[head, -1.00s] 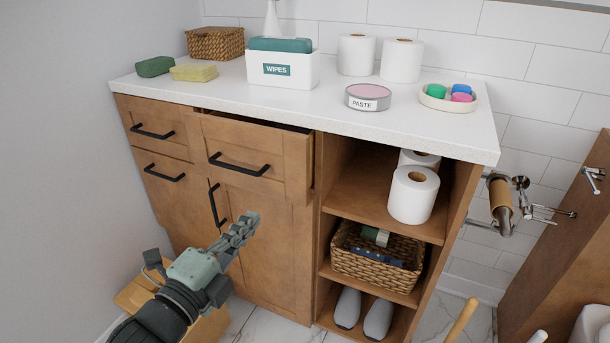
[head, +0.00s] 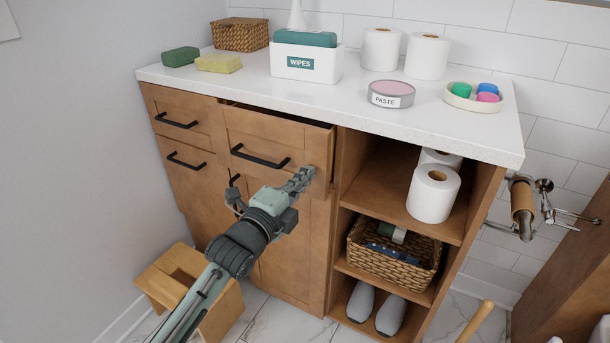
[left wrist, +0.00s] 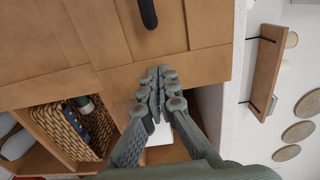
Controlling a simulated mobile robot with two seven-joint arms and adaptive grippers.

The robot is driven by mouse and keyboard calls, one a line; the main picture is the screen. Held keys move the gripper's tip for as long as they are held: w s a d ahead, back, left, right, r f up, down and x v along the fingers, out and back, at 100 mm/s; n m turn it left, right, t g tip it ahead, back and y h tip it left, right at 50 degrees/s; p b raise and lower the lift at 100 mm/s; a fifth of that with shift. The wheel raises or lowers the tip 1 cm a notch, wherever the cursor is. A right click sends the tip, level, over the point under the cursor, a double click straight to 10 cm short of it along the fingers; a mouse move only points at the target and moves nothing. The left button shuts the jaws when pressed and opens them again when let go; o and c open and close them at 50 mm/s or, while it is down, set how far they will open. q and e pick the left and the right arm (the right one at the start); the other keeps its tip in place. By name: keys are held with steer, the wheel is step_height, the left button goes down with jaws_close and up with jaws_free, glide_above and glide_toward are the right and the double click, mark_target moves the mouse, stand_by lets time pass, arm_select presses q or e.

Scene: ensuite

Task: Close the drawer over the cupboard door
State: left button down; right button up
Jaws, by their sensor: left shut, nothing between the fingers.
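The wooden drawer (head: 305,152) over the cupboard door (head: 290,255) stands out from the cabinet, with a dark gap above its front under the counter. It has a black bar handle (head: 260,156). My left gripper (head: 305,176) is shut and empty, at the lower right part of the drawer front. In the left wrist view the shut fingertips (left wrist: 160,75) lie over the drawer front (left wrist: 205,65), below its black handle (left wrist: 148,12); I cannot tell whether they touch. The gripper and arm hide part of the cupboard door and its handle. My right gripper is not in view.
Open shelves to the right hold toilet rolls (head: 433,193), a wicker basket (head: 385,269) and grey slippers (head: 390,314). A wooden stool (head: 165,285) stands on the floor below my left arm. The counter (head: 350,112) holds several items.

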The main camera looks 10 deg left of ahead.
mark_target(314, 164)
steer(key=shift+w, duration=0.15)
arm_select(q)
steer(key=shift+w, duration=0.1)
steer(key=x, duration=0.4)
steer(key=shift+w+d, duration=0.1)
steer(key=shift+w, duration=0.1)
steer(key=shift+r, duration=0.15)
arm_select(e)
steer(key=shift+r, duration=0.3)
arm_select(q)
steer(key=shift+s, duration=0.1)
